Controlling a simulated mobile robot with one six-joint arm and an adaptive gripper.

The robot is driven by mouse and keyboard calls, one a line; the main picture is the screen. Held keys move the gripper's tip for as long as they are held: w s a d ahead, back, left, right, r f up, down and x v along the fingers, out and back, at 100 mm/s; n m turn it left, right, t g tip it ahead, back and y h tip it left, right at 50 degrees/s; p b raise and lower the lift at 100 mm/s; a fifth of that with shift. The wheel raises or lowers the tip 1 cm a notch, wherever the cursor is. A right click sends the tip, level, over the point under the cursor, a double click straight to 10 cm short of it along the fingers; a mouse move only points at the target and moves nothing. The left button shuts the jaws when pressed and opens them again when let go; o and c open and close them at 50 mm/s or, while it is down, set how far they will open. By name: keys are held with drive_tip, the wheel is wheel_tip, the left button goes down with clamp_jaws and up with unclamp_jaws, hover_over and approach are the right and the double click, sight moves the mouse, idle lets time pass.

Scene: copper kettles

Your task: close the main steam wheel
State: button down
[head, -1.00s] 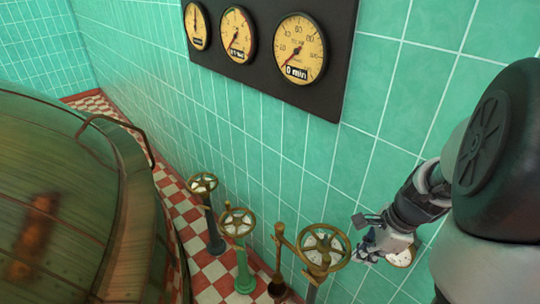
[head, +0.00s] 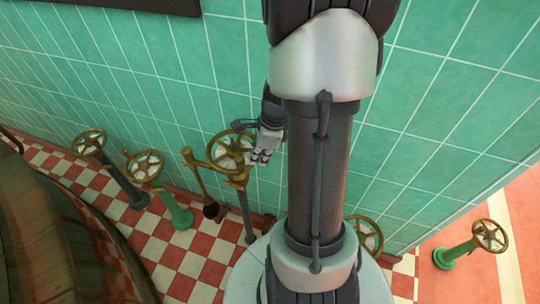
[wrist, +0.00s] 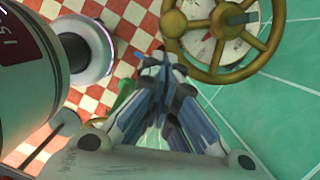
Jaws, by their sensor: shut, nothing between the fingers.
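Several brass handwheels on posts stand along the tiled wall, and no label shows which one is the main steam wheel. The wheel nearest my gripper (head: 262,156) is a brass wheel (head: 231,150) with a white dial behind its spokes, on a grey post. My gripper is shut and empty, just right of that wheel in the head view. In the wrist view, my closed fingers (wrist: 162,95) point below and left of the same wheel's rim (wrist: 172,24). Whether they touch it I cannot tell.
To the left are a wheel on a green post (head: 144,165) and one on a dark post (head: 89,143). A brass lever post (head: 203,185) stands close by. My arm partly hides another wheel (head: 368,236). A wheel (head: 490,235) stands far right. A large copper kettle (head: 50,240) fills the left.

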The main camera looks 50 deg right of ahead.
drive_tip(key=shift+w+a, duration=0.25)
drive_tip(key=shift+w, duration=0.05)
drive_tip(key=shift+a, duration=0.1)
drive_tip(key=shift+a+m+p, duration=0.35)
drive_tip(key=shift+m, duration=0.05)
drive_tip(key=shift+a, duration=0.15)
